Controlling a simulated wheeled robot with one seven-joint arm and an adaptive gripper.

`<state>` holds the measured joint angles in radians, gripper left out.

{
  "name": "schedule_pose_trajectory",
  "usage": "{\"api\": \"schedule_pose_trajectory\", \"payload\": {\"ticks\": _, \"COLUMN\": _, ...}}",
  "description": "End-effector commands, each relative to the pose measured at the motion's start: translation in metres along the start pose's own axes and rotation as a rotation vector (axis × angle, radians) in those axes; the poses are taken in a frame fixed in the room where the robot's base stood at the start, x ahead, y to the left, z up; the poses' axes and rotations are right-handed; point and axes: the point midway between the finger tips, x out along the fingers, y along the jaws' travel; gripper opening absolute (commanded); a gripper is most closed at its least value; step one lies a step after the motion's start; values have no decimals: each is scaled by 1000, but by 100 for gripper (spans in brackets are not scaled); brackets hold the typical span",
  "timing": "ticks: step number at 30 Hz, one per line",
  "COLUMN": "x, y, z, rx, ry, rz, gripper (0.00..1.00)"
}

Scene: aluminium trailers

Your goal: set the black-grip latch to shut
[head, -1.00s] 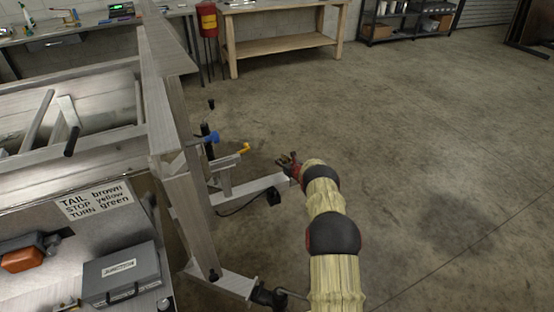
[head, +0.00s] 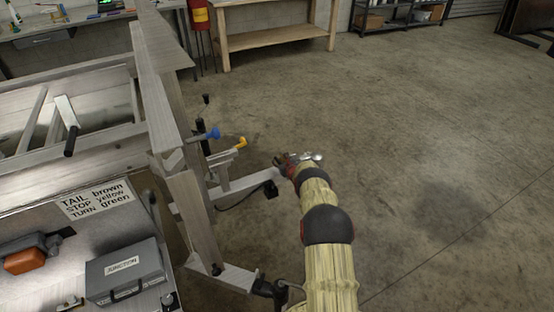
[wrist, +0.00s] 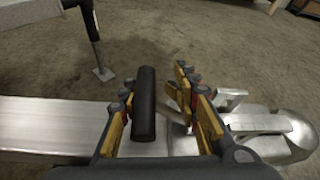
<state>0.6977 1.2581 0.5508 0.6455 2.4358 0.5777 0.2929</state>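The black grip (wrist: 145,104) of the latch stands between the fingers of my gripper (wrist: 157,88) in the wrist view. It looks like a dark upright cylinder, closer to the left finger. The fingers are spread, and a gap shows on the right side of the grip; contact on the left cannot be told. The silver coupler (wrist: 284,128) lies to the right of the fingers. In the head view my gripper (head: 287,162) is at the end of the trailer tongue, with the coupler (head: 308,157) beyond it; the grip is not clear there.
The silver tongue beam (wrist: 50,124) runs in from the left. A jack leg (wrist: 96,50) stands behind it. In the head view a blue grip (head: 213,134) and a yellow grip (head: 241,143) stick out left of my gripper. Open concrete floor (head: 420,150) lies to the right.

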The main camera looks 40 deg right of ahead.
Motion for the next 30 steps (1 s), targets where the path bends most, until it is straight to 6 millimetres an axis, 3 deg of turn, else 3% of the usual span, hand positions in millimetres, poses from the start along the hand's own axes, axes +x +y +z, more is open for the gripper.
{"api": "schedule_pose_trajectory", "payload": {"ticks": 1, "x": -2, "y": -2, "z": -8, "rx": 5, "ry": 10, "rz": -4, "gripper": 28}}
{"api": "schedule_pose_trajectory", "payload": {"ticks": 3, "x": -1, "y": -2, "z": -6, "rx": 4, "ry": 8, "rz": -3, "gripper": 32}}
{"api": "schedule_pose_trajectory", "payload": {"ticks": 16, "x": -7, "y": -2, "z": 4, "rx": -3, "ry": -3, "rz": -1, "gripper": 32}}
{"api": "schedule_pose_trajectory", "payload": {"ticks": 30, "x": -67, "y": -4, "z": 0, "rx": 1, "ry": 3, "rz": -3, "gripper": 32}}
